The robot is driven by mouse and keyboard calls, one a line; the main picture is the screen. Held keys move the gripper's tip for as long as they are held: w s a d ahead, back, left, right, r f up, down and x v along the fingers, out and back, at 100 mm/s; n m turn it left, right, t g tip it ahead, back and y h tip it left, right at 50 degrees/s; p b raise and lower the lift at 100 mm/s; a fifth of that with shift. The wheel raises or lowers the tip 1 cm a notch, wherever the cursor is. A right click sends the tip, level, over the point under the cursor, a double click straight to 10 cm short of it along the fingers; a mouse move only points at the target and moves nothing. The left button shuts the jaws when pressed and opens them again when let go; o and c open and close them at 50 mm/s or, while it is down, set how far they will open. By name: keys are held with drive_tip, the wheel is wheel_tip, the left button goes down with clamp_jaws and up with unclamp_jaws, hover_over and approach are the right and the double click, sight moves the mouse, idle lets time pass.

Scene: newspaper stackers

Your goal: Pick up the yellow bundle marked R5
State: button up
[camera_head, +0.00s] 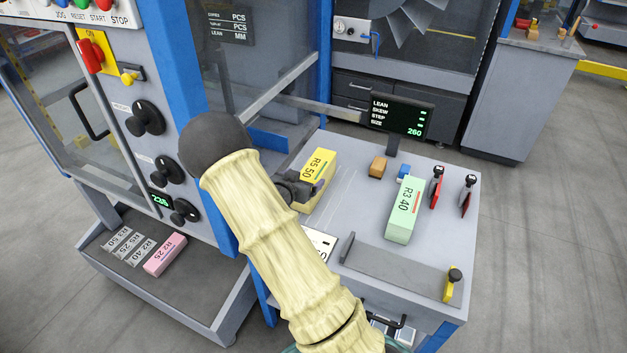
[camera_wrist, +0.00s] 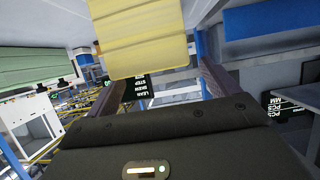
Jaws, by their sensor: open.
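The yellow bundle (camera_head: 320,168), marked R5 50, lies on the grey work table (camera_head: 345,215) near its left side. My gripper (camera_head: 296,188) is at the bundle's near left side, partly hidden behind my arm. In the wrist view the yellow bundle (camera_wrist: 140,38) fills the upper middle, in front of the open gripper (camera_wrist: 146,78), with one finger toward each side. The fingers are not closed on it. I cannot tell whether either finger touches it.
A green bundle R3 40 (camera_head: 404,212) stands right of the yellow one, with a small orange block (camera_head: 378,167) and a blue block (camera_head: 404,171) behind. A pink bundle (camera_head: 165,255) lies on the lower left shelf.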

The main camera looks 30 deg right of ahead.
sight(311, 173)
drive_tip(key=x, duration=0.4)
drive_tip(key=shift+d, duration=0.35)
drive_tip(key=shift+r, duration=0.1)
clamp_jaws()
drive_tip(key=shift+r, duration=0.15)
